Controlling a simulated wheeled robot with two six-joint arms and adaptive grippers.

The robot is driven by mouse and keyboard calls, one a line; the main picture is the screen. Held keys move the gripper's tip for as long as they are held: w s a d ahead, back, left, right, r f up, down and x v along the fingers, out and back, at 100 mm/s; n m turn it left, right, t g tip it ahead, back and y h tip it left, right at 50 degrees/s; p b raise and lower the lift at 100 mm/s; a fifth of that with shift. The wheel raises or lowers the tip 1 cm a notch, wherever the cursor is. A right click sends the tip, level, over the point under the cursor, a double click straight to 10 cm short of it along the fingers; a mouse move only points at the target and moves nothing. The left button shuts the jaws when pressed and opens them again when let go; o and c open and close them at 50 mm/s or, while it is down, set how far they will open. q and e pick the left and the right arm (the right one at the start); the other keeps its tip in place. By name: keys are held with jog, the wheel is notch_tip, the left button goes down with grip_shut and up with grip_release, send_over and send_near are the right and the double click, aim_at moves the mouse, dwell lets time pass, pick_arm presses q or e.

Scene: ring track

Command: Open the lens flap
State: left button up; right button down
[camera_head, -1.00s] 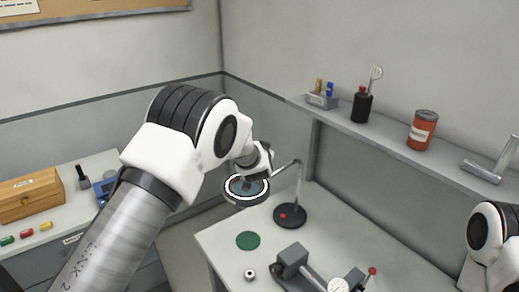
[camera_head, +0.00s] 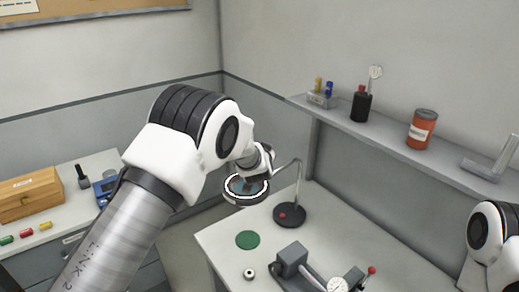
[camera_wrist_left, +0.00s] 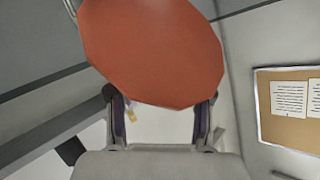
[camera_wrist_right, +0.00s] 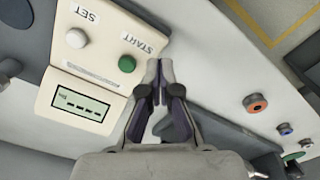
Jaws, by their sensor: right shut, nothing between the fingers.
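The magnifier (camera_head: 262,196) has a round lens with a white lit ring and hangs from a bent stand on a black base. My left arm reaches over to it in the head view, and the left gripper is mostly hidden there. In the left wrist view a large orange-red disc, apparently the lens flap (camera_wrist_left: 155,50), fills the upper middle. My left gripper (camera_wrist_left: 160,106) is open, its fingers apart near the disc's lower edge; I cannot tell whether they touch it. My right gripper (camera_wrist_right: 160,75) is shut and empty, in front of a panel with START and SET buttons.
The workbench (camera_head: 225,238) holds a green disc (camera_head: 248,240), a small nut-like part (camera_head: 249,273) and a grey vise-like device (camera_head: 290,260). A wall shelf (camera_head: 390,145) carries an orange can (camera_head: 422,129). A wooden box (camera_head: 28,196) stands on the left bench.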

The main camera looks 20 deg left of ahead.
pick_arm(q)
jog(key=shift+w+d+f, duration=0.25)
jog(key=shift+d, duration=0.05)
pick_arm(e)
jog(key=shift+w+d+f, duration=0.15)
jog(key=shift+d, duration=0.1)
pick_arm(q)
jog(key=shift+a, duration=0.1)
jog(key=shift+a+r, duration=0.1)
jog(key=shift+a, duration=0.05)
pick_arm(e)
jog(key=shift+a, duration=0.15)
